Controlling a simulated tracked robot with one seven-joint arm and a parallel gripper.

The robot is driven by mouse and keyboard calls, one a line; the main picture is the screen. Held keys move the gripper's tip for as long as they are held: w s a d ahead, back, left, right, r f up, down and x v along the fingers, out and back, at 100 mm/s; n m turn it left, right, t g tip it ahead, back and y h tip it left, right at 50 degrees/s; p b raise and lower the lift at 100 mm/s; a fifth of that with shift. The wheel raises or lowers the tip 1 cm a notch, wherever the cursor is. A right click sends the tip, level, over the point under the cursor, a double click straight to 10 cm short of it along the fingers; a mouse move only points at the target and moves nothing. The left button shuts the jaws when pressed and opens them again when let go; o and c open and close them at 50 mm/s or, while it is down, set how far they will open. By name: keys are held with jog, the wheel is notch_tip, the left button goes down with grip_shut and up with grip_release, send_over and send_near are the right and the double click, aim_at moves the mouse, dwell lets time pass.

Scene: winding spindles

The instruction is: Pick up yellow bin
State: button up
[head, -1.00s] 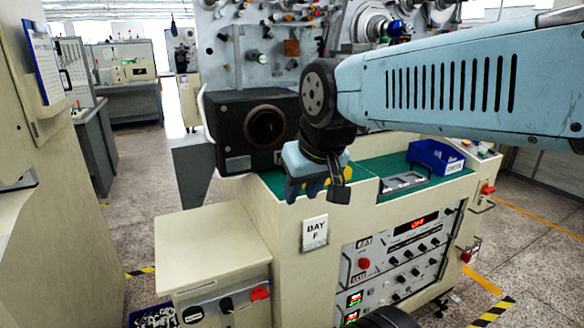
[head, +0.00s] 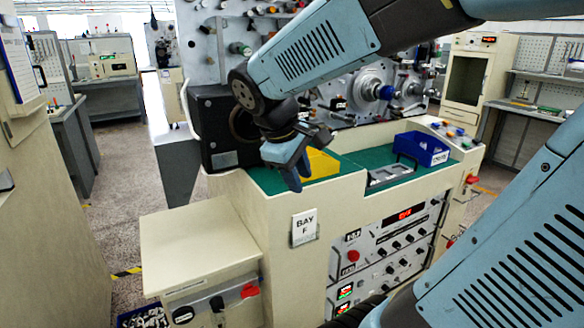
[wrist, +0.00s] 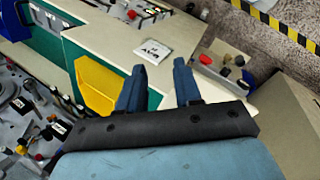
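The yellow bin (head: 318,165) sits on the green top of the Bay F machine, near its front left. It is partly hidden behind my gripper (head: 291,180) in the head view. In the wrist view the yellow bin (wrist: 98,86) lies to the left of my gripper (wrist: 160,82), close beside the left finger. The two blue fingers are apart with nothing between them; the pale machine front shows in the gap. I cannot tell whether the left finger touches the bin.
A blue bin (head: 421,148) and a grey tray (head: 388,174) stand on the green top further right. A black box (head: 213,130) stands left of my gripper. The machine's wall of spindles rises behind. A lower cream ledge (head: 195,240) is in front, bare on top.

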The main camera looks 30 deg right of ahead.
jog(key=w+d+n+g+h, duration=0.2)
jog(key=w+n+h, duration=0.2)
jog(key=w+n, duration=0.25)
jog(key=n+t+h, duration=0.1)
jog(key=n+h, duration=0.4)
send_near(311, 158)
jog(key=x, duration=1)
jog(key=shift+w+d+f, duration=0.1)
jog(key=shift+w+f, duration=0.05)
grip_shut()
